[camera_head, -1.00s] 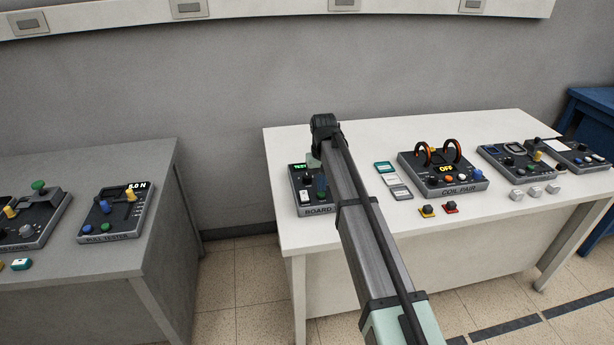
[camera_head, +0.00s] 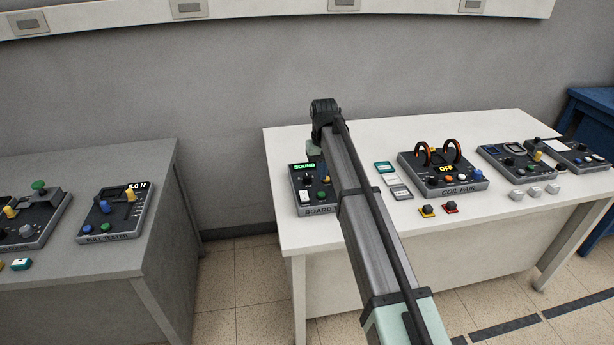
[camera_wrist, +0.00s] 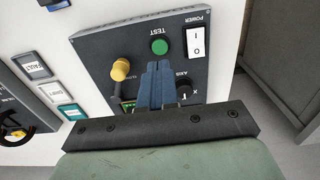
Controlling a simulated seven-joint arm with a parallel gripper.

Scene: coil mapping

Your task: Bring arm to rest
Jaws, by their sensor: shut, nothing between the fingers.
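My gripper (camera_wrist: 157,70) shows in the wrist view with its blue fingers closed together and nothing between them. It is in front of the board panel (camera_head: 316,210), over the area between the green TEST button (camera_wrist: 159,47) and the AXIS knob (camera_wrist: 184,89). I cannot tell whether the tips touch the panel. The board's display (camera_head: 304,166) reads SOUND in green. In the head view my arm reaches over the front of the white table (camera_head: 285,236) and covers part of the board. The POWER rocker (camera_wrist: 197,42) and a yellow knob (camera_wrist: 121,69) are beside the fingers.
A coil pair unit (camera_head: 445,176) showing OFF stands right of the arm. Labelled tiles (camera_head: 385,167) lie between it and the board. More devices (camera_head: 518,163) are further right. A grey table (camera_head: 150,240) with a pull tester (camera_head: 115,212) is at left, across a gap.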

